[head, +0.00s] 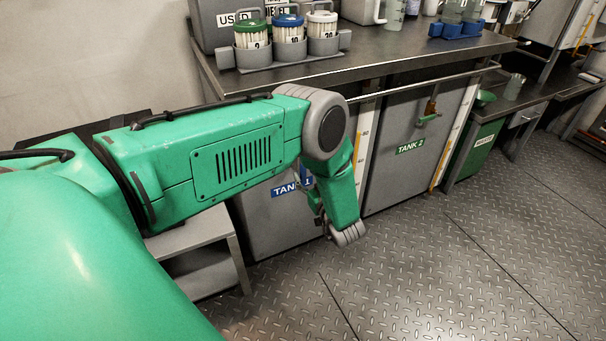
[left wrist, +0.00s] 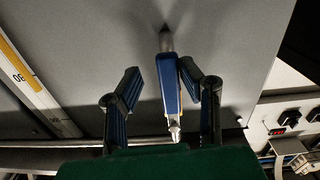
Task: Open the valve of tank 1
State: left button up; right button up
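Tank 1 (head: 270,228) is a grey cabinet-like tank under the bench, with a blue label (head: 285,190) partly covered by my left arm. My left gripper (head: 316,212) is in front of the tank, mostly hidden behind my forearm in the head view. In the left wrist view, the blue valve handle (left wrist: 168,92) with a metal stem lies between the two open fingers of my left gripper (left wrist: 160,74). The right finger is close beside the handle; I cannot tell whether it touches. There is a clear gap on the left side. My right gripper is not in view.
Tank 2 (head: 392,170), with a green label and handle, stands right of tank 1. A level scale (head: 366,132) runs between them. The bench top (head: 400,55) holds several lidded containers. A low grey step or shelf (head: 195,236) is left of tank 1. The metal floor (head: 430,270) is clear.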

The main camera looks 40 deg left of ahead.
pick_arm(q)
jog(key=shift+r, duration=0.25)
jog(key=v, duration=1.2)
jog(key=shift+f, duration=0.2)
jog(key=shift+w, duration=0.1)
